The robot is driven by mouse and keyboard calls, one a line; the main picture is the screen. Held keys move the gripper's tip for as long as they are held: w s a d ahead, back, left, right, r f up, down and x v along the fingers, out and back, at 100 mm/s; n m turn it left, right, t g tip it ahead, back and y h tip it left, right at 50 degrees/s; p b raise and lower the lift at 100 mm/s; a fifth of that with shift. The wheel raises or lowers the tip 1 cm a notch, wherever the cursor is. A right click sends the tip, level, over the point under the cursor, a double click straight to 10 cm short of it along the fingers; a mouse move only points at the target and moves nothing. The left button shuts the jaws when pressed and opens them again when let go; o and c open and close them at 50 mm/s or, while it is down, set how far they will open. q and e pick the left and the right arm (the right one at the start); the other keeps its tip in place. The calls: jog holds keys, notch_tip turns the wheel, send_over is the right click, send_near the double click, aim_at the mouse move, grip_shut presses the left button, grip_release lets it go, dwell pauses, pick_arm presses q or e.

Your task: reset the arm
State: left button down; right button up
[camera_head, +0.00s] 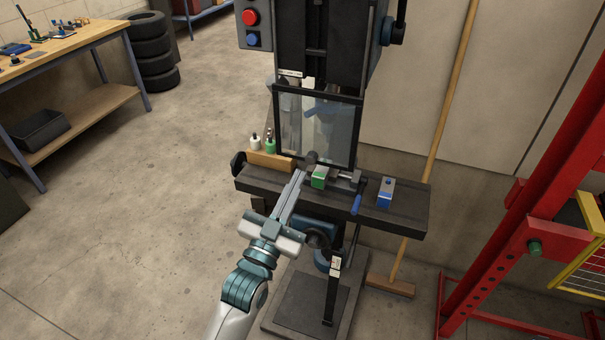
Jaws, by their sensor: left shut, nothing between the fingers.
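My left arm comes up from the bottom of the head view. Its gripper (297,178) is shut and empty. The long fingers point up and away, with their tips over the front left part of the machine's dark table (265,183). The tips appear close to a small vise that holds a green block (319,178); I cannot tell if they touch it. My right gripper is not in view.
A drill-press-like machine (318,35) with a clear guard (320,125) stands behind the table. A broom (440,115) leans behind. A red frame (520,200) stands right.

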pick_arm(q)
jog(key=shift+s+a+f, duration=0.15)
jog(key=shift+s+a, duration=0.05)
jog(key=shift+s, duration=0.1)
dwell(0.4)
